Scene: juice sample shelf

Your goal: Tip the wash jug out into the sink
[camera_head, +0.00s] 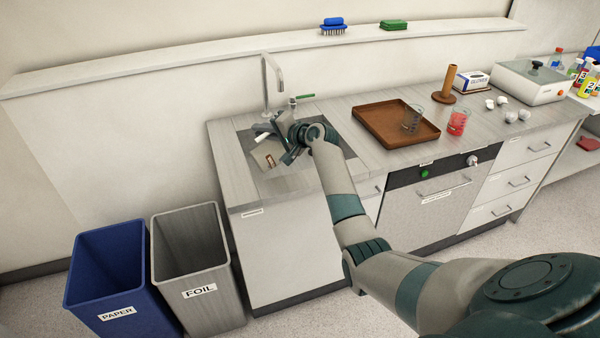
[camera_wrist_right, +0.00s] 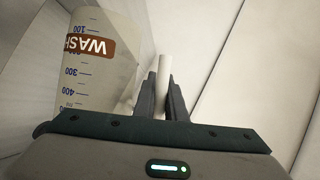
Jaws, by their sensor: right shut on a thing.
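The wash jug (camera_head: 267,154) is a pale, translucent measuring jug with a brown label, over the sink (camera_head: 292,184) in the head view. In the right wrist view the jug (camera_wrist_right: 98,62) is at the left, with its WASH label and scale numbers upside down, so it is tipped far over. My right gripper (camera_head: 287,138) is at the jug, above the sink. In the wrist view the fingers of my right gripper (camera_wrist_right: 163,92) are shut on the jug's pale handle (camera_wrist_right: 164,68). The jug's mouth and any liquid cannot be made out. My left gripper is not in view.
A tall tap (camera_head: 267,82) stands behind the sink. Right of it a brown tray (camera_head: 375,133) holds a clear beaker (camera_head: 411,122); a beaker of red liquid (camera_head: 457,122) stands beside it. Blue PAPER (camera_head: 110,275) and grey FOIL (camera_head: 196,270) bins stand on the floor at left.

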